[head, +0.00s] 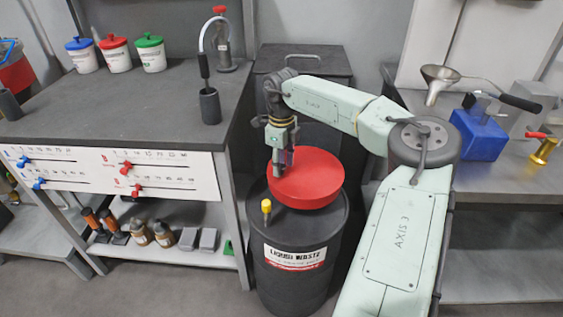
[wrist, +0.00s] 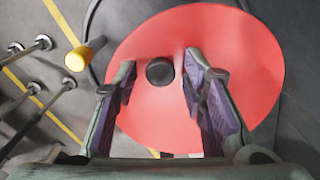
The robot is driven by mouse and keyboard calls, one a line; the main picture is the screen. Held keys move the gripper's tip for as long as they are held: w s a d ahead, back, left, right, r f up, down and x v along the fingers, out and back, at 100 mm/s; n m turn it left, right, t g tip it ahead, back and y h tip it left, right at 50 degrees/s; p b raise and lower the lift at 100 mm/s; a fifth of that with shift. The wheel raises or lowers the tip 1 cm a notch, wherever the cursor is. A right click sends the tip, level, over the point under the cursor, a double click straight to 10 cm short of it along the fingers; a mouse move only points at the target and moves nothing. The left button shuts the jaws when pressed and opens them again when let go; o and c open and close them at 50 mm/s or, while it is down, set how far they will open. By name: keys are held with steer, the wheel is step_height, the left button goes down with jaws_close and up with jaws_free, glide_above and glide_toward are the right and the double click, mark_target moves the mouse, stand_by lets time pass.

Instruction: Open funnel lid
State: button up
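The round red funnel lid (head: 315,180) lies on top of the black liquid waste drum (head: 293,282). In the wrist view the red lid (wrist: 235,60) fills much of the picture, with a small dark round knob (wrist: 160,71) on it. My gripper (head: 282,168) points down over the lid's left part. In the wrist view my gripper (wrist: 160,72) is open, with a finger on each side of the knob and gaps between. I cannot tell how far the fingertips are above the lid. A yellow-topped handle (head: 266,207) stands on the drum's top, left of the lid.
A bench (head: 130,107) with white tubs and a black hose stand is at left. Another table (head: 500,185) at right carries a metal funnel (head: 440,73) and a blue block (head: 478,135). A dark bin (head: 303,62) stands behind the drum.

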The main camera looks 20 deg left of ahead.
jaws_close()
stand_by(0.6)
